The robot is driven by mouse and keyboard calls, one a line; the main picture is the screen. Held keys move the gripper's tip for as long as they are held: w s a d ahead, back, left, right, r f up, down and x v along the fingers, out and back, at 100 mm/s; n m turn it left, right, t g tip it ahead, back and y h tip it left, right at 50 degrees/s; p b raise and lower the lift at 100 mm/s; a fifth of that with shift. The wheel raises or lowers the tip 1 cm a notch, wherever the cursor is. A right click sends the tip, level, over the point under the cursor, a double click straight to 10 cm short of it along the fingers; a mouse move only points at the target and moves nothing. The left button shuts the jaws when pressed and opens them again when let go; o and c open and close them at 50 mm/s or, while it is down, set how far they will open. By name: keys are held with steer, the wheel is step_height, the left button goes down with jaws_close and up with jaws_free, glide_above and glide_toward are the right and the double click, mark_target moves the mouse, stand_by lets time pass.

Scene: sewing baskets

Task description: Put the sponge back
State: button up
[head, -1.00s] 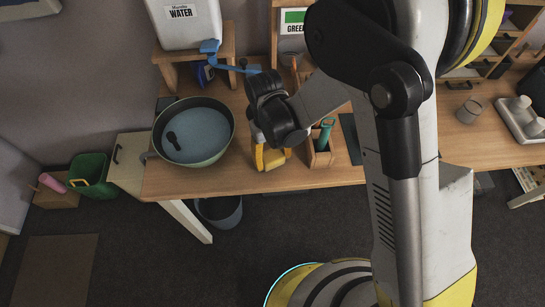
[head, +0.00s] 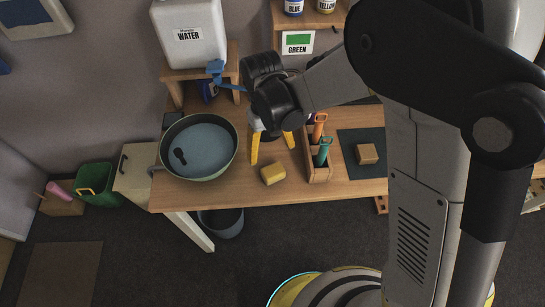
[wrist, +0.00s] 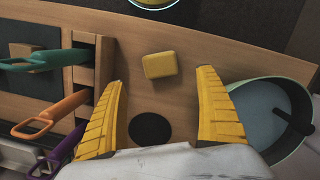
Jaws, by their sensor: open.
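The yellow sponge (head: 273,174) lies flat on the wooden table near its front edge, between the basin and the tool holder. It also shows in the wrist view (wrist: 160,66), just beyond my fingertips. My gripper (head: 272,154) is open and empty, with its yellow fingers spread behind the sponge, towards the wall. In the wrist view my gripper (wrist: 162,80) has a clear gap between its fingers, and neither finger touches the sponge. A dark round spot (wrist: 151,129) on the tabletop shows between the fingers.
A basin of water (head: 205,150) stands left of my gripper. A wooden holder (head: 318,173) with coloured-handled tools is close on the right. Beyond it a tan block (head: 367,154) lies on a dark mat (head: 350,139). A water tank (head: 188,35) stands behind.

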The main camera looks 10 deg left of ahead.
steer(key=w+d+r+m+t+y, duration=0.1)
steer(key=w+d+r+m+t, duration=0.1)
steer(key=d+r, duration=0.65)
steer(key=s+d+r+m+t, duration=0.2)
steer(key=s+d+r+t, duration=0.1)
steer(key=d, duration=0.6)
steer(key=s+d+r+m+t, duration=0.3)
steer(key=s+d+r, duration=0.2)
steer(key=d+r, duration=0.3)
steer(key=shift+s+d+r, duration=0.25)
steer(key=shift+d+r, duration=0.05)
steer(key=shift+d, duration=0.1)
